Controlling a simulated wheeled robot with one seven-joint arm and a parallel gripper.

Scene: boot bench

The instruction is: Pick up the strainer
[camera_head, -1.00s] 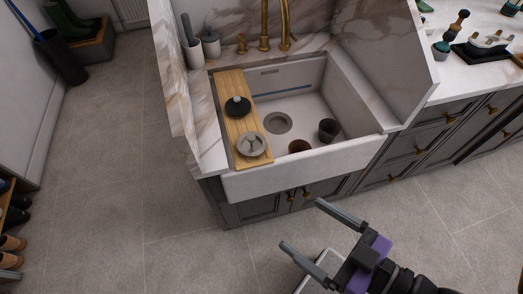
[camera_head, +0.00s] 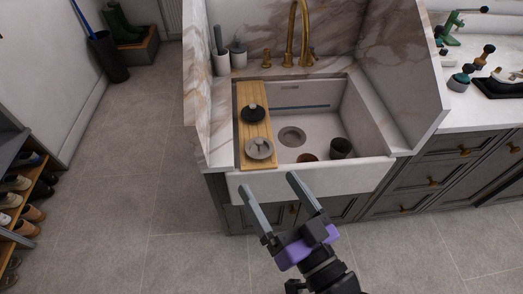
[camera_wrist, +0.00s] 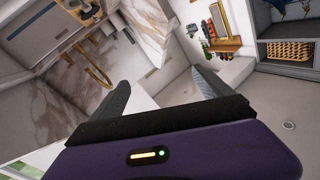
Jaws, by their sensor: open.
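The strainer appears to be the grey round piece (camera_head: 260,148) with a raised middle, lying on the near end of the wooden board (camera_head: 244,133). The board lies along the left side of the white sink (camera_head: 365,172). My gripper (camera_head: 268,181) is open and empty, in front of the sink's front wall, nearer the camera than the strainer in the picture. In the wrist view its two fingers (camera_wrist: 162,86) are spread with nothing between them. I cannot make out the strainer in that view.
A black round piece with a pale knob (camera_head: 253,112) sits farther back on the board. The sink holds a dark cup (camera_head: 340,148) and a brown cup (camera_head: 307,158) near a drain (camera_head: 291,136). A brass faucet (camera_head: 299,40) stands behind. Marble panels flank the sink.

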